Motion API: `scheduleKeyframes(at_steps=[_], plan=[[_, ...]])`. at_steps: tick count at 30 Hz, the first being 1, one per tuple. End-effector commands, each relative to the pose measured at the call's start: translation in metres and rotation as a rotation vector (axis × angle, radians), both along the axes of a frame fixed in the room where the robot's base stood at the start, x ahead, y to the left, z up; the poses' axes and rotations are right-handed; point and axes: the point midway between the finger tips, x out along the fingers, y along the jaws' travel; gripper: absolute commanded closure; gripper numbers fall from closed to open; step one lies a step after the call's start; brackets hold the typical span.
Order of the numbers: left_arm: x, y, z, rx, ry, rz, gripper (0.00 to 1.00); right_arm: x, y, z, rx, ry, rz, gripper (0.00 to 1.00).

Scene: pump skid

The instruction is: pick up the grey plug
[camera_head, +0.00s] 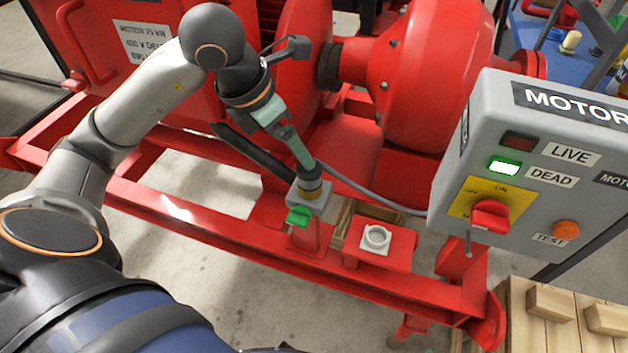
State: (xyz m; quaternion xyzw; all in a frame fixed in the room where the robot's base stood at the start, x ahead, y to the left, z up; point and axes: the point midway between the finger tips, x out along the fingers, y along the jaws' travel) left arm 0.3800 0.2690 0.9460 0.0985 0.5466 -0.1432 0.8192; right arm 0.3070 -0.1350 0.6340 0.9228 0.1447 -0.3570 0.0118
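The grey plug (316,199) appears to be the grey block with a dull yellow collar at the red skid's front rail, above a small green piece (298,215). My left gripper (309,171) reaches down from the upper left. Its pale green fingers end right at the top of the collar. I see the fingers edge-on, so I cannot tell whether they are open or shut on it. They hide part of the collar. My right gripper is not in view.
A white round socket (376,238) sits on a red bracket right of the plug. A grey cable (375,201) runs behind it. The grey motor control box (545,170) stands at right, with its green DEAD lamp lit. Red pump casings (425,75) rise behind. Wooden blocks (550,303) lie lower right.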

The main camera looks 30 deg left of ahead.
Motion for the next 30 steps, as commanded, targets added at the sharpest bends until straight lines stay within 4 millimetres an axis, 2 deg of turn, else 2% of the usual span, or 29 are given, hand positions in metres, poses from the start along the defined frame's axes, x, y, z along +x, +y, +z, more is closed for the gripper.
scheduleKeyframes(at_steps=[1, 6, 14, 21, 30], plan=[[0.003, -0.002, -0.013, -0.003, 0.006, -0.001, 0.06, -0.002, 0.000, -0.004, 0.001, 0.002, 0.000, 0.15], [0.014, -0.006, -0.038, -0.005, 0.005, -0.002, 0.06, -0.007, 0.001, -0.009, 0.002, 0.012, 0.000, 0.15], [0.023, -0.008, -0.057, -0.007, 0.005, -0.002, 0.06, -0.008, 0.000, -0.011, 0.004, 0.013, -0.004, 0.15], [0.038, -0.010, -0.089, -0.005, 0.005, -0.003, 0.06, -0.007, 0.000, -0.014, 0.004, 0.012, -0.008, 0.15], [0.041, -0.011, -0.095, -0.004, 0.001, -0.003, 0.06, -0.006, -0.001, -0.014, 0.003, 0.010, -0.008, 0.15]])
